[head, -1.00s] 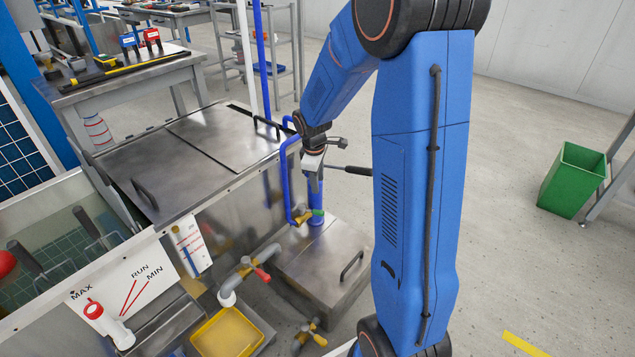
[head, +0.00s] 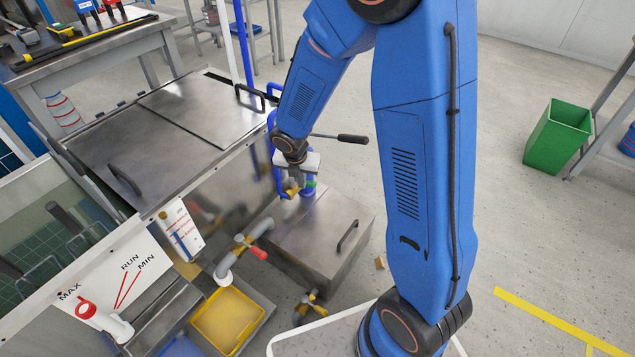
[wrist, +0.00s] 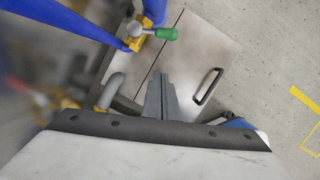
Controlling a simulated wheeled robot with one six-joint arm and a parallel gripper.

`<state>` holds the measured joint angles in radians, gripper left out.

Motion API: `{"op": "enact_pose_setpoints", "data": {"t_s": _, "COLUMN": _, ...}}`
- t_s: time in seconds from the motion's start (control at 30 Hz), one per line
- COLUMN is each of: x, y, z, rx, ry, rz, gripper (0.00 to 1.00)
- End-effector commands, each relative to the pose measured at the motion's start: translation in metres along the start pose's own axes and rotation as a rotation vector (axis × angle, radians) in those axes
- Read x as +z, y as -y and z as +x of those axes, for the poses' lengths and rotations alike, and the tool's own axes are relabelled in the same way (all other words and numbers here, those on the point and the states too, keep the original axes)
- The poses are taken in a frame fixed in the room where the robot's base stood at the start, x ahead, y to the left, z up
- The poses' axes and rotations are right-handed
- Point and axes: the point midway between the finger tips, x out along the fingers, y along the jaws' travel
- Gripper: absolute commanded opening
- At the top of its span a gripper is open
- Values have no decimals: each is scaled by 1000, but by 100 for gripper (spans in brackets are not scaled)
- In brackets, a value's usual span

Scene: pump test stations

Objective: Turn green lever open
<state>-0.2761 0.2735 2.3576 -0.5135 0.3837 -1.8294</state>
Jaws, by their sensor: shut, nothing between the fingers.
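The green lever (wrist: 166,34) sits on a brass-yellow valve (wrist: 135,32) on blue piping near the top of the wrist view. In the head view a small part of the green lever (head: 310,184) shows beside the yellow valve (head: 292,189), just below my wrist. My gripper (wrist: 160,77) is shut and empty, pointing down over the metal box lid. In the wrist view its fingertips lie below the lever in the picture and look apart from it.
A red-handled valve (head: 250,246) and another yellow valve (head: 310,304) stand lower down. A steel tank (head: 180,120) is to the left. The metal box (head: 300,235) with a black handle (head: 347,236) lies below. A yellow tray (head: 228,320) is in front.

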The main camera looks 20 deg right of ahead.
Motion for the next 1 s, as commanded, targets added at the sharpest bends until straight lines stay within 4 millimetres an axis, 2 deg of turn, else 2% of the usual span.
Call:
{"op": "enact_pose_setpoints", "data": {"t_s": 0.23, "x": -3, "y": -1, "z": 15, "rx": -1, "ry": -1, "rz": -27, "gripper": 0}}
{"op": "enact_pose_setpoints", "data": {"t_s": 0.7, "x": -3, "y": -1, "z": 75, "rx": 0, "ry": -1, "rz": -26, "gripper": 0}}
{"op": "enact_pose_setpoints", "data": {"t_s": 1.0, "x": -2, "y": -1, "z": 96, "rx": 0, "ry": 0, "rz": -25, "gripper": 0}}
